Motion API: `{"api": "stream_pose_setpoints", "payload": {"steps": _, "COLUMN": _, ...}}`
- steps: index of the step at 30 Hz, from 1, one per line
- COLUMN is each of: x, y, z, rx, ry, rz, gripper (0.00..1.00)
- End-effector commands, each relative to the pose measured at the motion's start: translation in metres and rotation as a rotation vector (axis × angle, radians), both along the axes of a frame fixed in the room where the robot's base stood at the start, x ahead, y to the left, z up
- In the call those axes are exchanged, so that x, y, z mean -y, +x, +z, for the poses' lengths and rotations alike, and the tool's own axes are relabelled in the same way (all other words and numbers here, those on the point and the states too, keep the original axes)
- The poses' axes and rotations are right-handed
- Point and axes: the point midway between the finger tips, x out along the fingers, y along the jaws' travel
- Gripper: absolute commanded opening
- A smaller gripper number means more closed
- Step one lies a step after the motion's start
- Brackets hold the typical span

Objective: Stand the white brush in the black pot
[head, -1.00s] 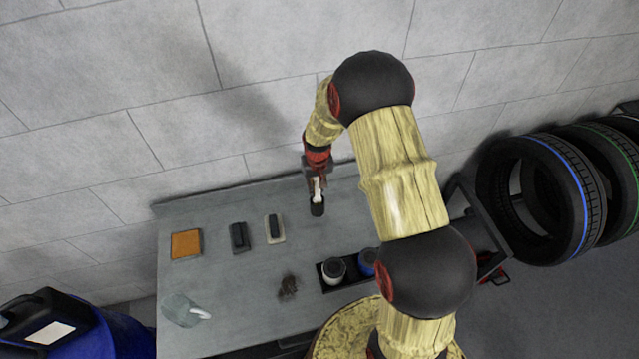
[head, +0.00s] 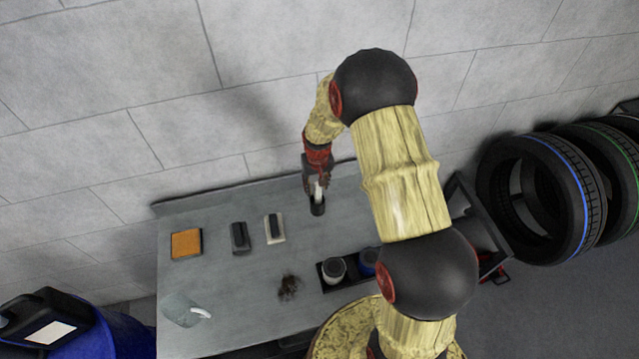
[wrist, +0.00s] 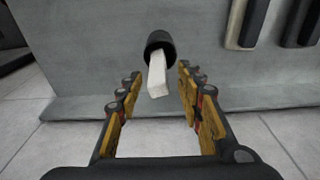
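The black pot (head: 317,209) stands on the grey bench near its back edge; it also shows in the wrist view (wrist: 160,40). The white brush (head: 318,192) is upright with its lower end in the pot's mouth. In the wrist view its pale handle (wrist: 157,76) points out of the pot toward the camera. My gripper (head: 318,183) is just above the pot, around the top of the brush. In the wrist view my gripper's fingers (wrist: 156,84) are apart, with a visible gap on each side of the handle. The brush's lower end is hidden inside the pot.
Left of the pot on the bench (head: 225,285) are two dark-topped blocks (head: 240,237) (head: 274,228) and an orange pad (head: 186,244). A black tray (head: 328,281) with jars, a dark clump (head: 289,287) and a clear jug (head: 181,310) are nearer the front. The wall (head: 240,80) rises behind.

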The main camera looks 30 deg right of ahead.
Motion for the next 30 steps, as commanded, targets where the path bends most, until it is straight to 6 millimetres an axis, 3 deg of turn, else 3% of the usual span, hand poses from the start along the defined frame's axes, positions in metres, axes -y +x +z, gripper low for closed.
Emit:
{"api": "stream_pose_setpoints", "payload": {"steps": 15, "x": -0.001, "y": -0.009, "z": 0.094, "rx": 0.002, "ry": 0.001, "rz": 0.001, "gripper": 0.37}}
{"api": "stream_pose_setpoints", "payload": {"steps": 21, "x": -0.001, "y": -0.011, "z": 0.11, "rx": 0.0, "ry": 0.002, "rz": 0.001, "gripper": 0.37}}
{"api": "stream_pose_setpoints", "payload": {"steps": 30, "x": -0.001, "y": -0.011, "z": 0.113, "rx": 0.0, "ry": 0.002, "rz": 0.0, "gripper": 0.37}}
